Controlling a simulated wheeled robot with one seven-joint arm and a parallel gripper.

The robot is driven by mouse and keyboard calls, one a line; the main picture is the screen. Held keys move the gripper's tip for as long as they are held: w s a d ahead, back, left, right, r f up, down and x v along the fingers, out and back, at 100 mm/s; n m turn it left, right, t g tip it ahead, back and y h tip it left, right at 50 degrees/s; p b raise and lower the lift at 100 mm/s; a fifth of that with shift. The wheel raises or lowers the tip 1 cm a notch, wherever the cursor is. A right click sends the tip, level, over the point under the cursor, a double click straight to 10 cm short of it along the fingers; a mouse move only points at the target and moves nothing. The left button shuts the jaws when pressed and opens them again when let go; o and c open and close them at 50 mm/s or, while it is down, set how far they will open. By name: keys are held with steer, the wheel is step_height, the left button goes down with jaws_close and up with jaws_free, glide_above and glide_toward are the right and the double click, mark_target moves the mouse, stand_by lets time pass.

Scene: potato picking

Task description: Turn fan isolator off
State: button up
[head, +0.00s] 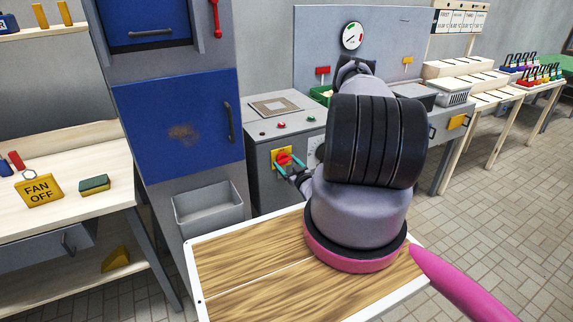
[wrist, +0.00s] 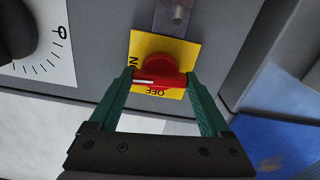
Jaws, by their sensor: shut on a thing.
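The fan isolator is a red rotary handle (wrist: 160,76) on a yellow plate (wrist: 180,50) marked ON and OFF. In the wrist view, ON is at the plate's left edge and OFF at its bottom. The handle's bar lies about level, its white mark at the left end, close to the ON lettering. In the head view the red handle (head: 284,157) is on the front of a grey cabinet (head: 265,185). My gripper (wrist: 161,84) has its green fingers on both ends of the bar, shut on it. The yellow FAN OFF sign (head: 39,190) stands on the left bench.
A black dial (wrist: 15,35) on a white plate is left of the isolator in the wrist view. A blue-doored cabinet (head: 175,120) and a grey bin (head: 208,210) stand left of the grey cabinet. A wood-topped board (head: 250,270) lies below my arm.

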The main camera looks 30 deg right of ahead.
steer(key=n, duration=1.3)
steer(key=shift+s+f+n, duration=0.1)
steer(key=shift+n, duration=1.7)
steer(key=o, duration=1.2)
steer(key=s, duration=1)
steer(key=shift+s+d, duration=0.2)
steer(key=shift+s, duration=0.2)
